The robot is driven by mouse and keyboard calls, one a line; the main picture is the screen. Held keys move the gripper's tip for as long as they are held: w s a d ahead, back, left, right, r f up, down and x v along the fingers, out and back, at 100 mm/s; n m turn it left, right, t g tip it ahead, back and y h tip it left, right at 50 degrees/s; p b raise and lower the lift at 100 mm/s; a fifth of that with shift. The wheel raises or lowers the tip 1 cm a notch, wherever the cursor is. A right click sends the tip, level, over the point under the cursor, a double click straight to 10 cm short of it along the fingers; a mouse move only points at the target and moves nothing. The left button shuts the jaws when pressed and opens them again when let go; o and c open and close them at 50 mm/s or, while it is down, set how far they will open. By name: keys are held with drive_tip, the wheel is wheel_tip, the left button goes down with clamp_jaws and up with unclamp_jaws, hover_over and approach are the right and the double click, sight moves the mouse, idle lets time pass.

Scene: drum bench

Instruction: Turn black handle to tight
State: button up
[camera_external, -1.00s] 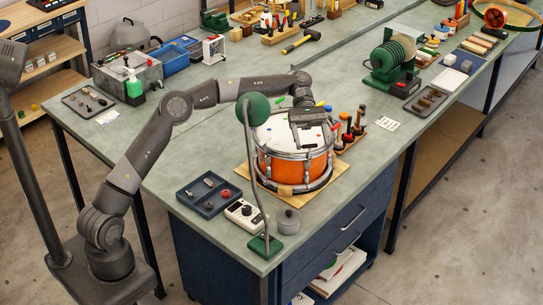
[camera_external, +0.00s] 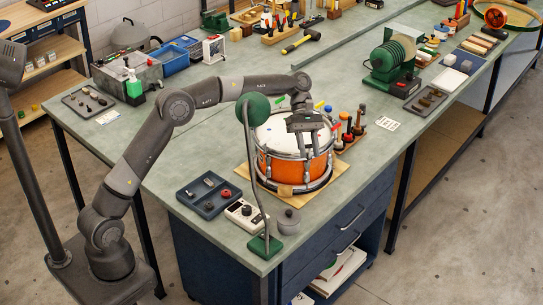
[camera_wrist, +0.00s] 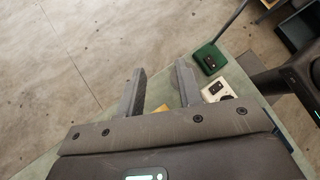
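An orange snare drum (camera_external: 281,167) with a white head and chrome hoops stands on a tan board. My gripper (camera_external: 304,146) is over the front right part of its rim in the external view, fingers angled down. I cannot tell whether they touch the drum. In the wrist view my gripper (camera_wrist: 160,84) shows two fingers spread apart, with no handle visible between them. I cannot make out a black handle on the drum; my gripper covers part of its rim. Several dark-handled tools (camera_external: 345,136) stand in a wooden rack right of the drum.
A green lamp stand base (camera_external: 264,246) and its thin stem rise close in front of the drum. A white control box (camera_external: 244,213), a grey tin (camera_external: 289,222) and a dark parts tray (camera_external: 208,195) sit nearby. The bench left of the drum is largely clear.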

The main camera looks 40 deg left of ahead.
sight(310, 146)
drive_tip(key=w+a+n+t+y, duration=0.1)
drive_tip(key=a+n, duration=0.1)
drive_tip(key=w+a+n+t+y, duration=0.1)
drive_tip(key=w+a+n, duration=0.1)
drive_tip(key=a, duration=0.1)
drive_tip(key=w+a+n+t+y, duration=0.1)
drive_tip(key=w+a+n, duration=0.1)
drive_tip(key=shift+w+a+n, duration=0.1)
drive_tip(key=shift+a+n, duration=0.2)
drive_tip(key=shift+n, duration=0.1)
drive_tip(key=r+n+t+y, duration=0.1)
drive_tip(key=n, duration=0.1)
drive_tip(key=w+d+r+n+y, duration=0.1)
drive_tip(key=r+n+y, duration=0.1)
drive_tip(key=w+d+r+n+t+y, duration=0.1)
drive_tip(key=n, duration=0.1)
drive_tip(key=shift+d+r+n+t, duration=0.15)
drive_tip(key=shift+r+n+t, duration=0.15)
drive_tip(key=shift+r+n, duration=0.1)
drive_tip(key=shift+n+y, duration=0.3)
drive_tip(key=shift+y, duration=0.1)
drive_tip(key=f, duration=1)
drive_tip(key=shift+s+d+f, duration=0.1)
drive_tip(key=shift+s+d, duration=0.05)
drive_tip(key=shift+d, duration=0.15)
clamp_jaws()
